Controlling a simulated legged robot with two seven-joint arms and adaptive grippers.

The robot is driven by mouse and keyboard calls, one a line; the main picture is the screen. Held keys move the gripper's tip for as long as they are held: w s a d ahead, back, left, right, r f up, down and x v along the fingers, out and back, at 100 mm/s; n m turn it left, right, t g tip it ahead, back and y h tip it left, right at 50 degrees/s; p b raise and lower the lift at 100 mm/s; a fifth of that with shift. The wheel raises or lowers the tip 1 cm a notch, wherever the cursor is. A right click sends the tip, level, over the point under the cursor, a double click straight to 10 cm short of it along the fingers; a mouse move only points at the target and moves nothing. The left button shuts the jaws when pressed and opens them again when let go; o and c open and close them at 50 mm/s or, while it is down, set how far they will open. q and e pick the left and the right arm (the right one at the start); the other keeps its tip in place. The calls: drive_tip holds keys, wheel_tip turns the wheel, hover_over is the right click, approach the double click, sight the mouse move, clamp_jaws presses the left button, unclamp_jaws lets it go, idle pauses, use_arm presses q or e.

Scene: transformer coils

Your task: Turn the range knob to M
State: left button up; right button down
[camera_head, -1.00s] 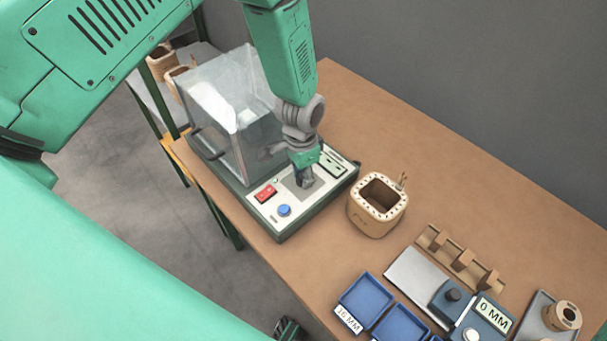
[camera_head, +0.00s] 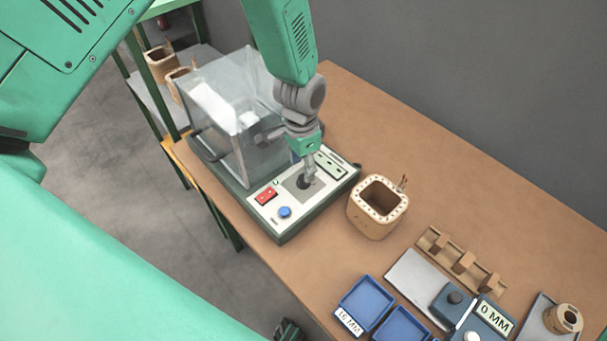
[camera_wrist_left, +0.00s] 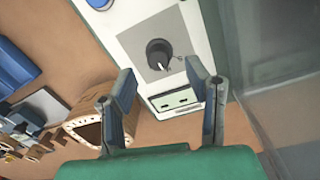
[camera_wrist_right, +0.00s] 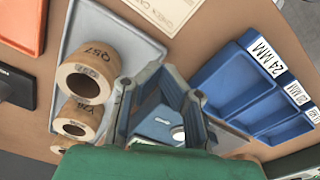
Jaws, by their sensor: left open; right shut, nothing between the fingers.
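The range knob (camera_wrist_left: 160,54) is a black round knob with a white pointer line on a grey square of the tester's white panel (camera_wrist_left: 133,43). In the head view the knob (camera_head: 304,182) is partly hidden by my left gripper (camera_head: 308,172), which is over the panel. In the left wrist view my left gripper (camera_wrist_left: 166,80) has its fingers apart, with the knob showing beyond the fingertips and between them. I cannot read the range letters. My right gripper (camera_wrist_right: 166,75) is shut and empty in the right wrist view, above a blue-grey device.
A clear box (camera_head: 222,120) stands on the tester behind the panel. A red switch (camera_head: 265,195) and blue button (camera_head: 285,212) sit beside the knob. A wooden coil (camera_head: 378,206) stands to the right. Blue trays (camera_head: 366,303) lie in front.

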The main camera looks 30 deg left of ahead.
sight(302, 176)
use_arm(q)
wheel_tip(302, 176, up, 7)
idle(0.3)
drive_tip(key=shift+a, duration=0.1)
idle(0.4)
